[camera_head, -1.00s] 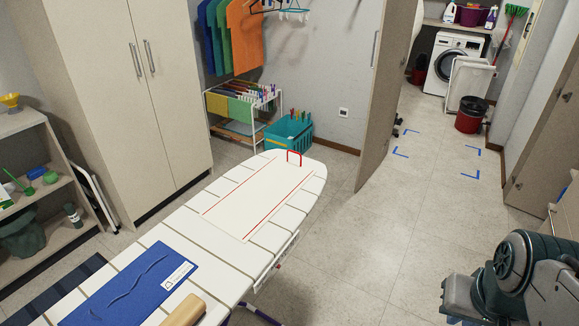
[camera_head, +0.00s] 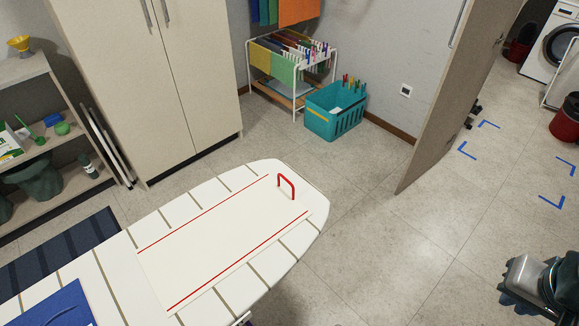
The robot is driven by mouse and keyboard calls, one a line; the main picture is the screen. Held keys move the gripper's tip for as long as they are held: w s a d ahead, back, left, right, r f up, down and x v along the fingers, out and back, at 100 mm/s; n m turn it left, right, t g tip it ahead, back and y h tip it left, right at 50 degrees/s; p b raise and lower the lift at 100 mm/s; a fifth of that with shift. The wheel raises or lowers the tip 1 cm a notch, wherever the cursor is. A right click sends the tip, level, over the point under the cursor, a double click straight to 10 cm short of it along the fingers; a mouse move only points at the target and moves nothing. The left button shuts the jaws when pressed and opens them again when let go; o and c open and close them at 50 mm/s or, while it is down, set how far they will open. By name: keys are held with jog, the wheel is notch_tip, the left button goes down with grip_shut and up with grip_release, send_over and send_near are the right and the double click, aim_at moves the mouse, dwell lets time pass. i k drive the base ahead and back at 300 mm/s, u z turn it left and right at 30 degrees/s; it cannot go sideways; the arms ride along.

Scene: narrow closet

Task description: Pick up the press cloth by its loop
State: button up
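The press cloth (camera_head: 225,235) is a cream-white rectangle with a red line along each long side. It lies flat on the ironing board (camera_head: 205,190), which is white with grey-brown cross stripes. Its red loop (camera_head: 286,183) stands upright near the board's rounded far end, with nothing touching it. My gripper's fingers are not in view; only part of my arm shows at the lower right edge, well apart from the board.
A blue cloth (camera_head: 55,310) lies on the board at the lower left. A teal basket (camera_head: 335,112) and drying rack (camera_head: 290,65) stand on the floor behind. An open door (camera_head: 440,110) stands to the right. Floor (camera_head: 390,265) right of the board is clear.

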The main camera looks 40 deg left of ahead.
aim_at(182, 263)
jog(key=i, duration=1.3)
jog(key=u, duration=2.7)
jog(key=i, duration=0.5)
jog(key=u, duration=0.05)
